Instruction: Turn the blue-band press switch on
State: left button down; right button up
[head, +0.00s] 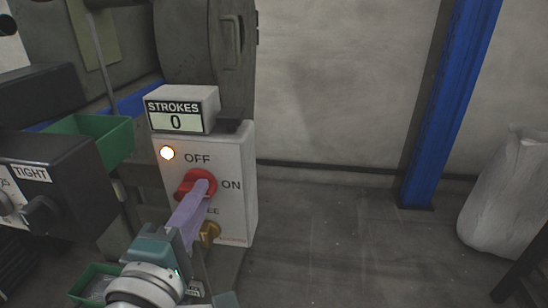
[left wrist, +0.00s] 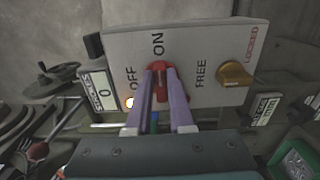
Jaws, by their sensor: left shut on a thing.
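The white switch box (head: 237,160) of the press carries a red rotary switch (head: 187,183) marked OFF above and ON at the right. My left gripper (head: 202,190), with pale purple fingers, is shut on the red switch. In the left wrist view a finger lies on each side of the red switch's bar (left wrist: 161,82), which lines up with the ON mark; the fingers partly hide it. A lamp (head: 167,153) beside OFF is lit. The counter (head: 180,110) on top reads STROKES 0. A blue band (head: 149,99) shows on the press behind. My right gripper is not in view.
A brass knob (head: 210,233) sits below the red switch, by FREE and LOCKED marks. A black box marked TIGHT (head: 75,190) and a green bin (head: 112,135) stand at the left. A blue post (head: 447,110) and a white sack (head: 507,195) are far right. Floor between is clear.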

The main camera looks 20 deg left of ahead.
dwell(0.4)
pick_arm(q)
jog(key=c, duration=0.8)
grip_release()
jog(key=p+v, duration=0.1)
jog(key=v, duration=0.9)
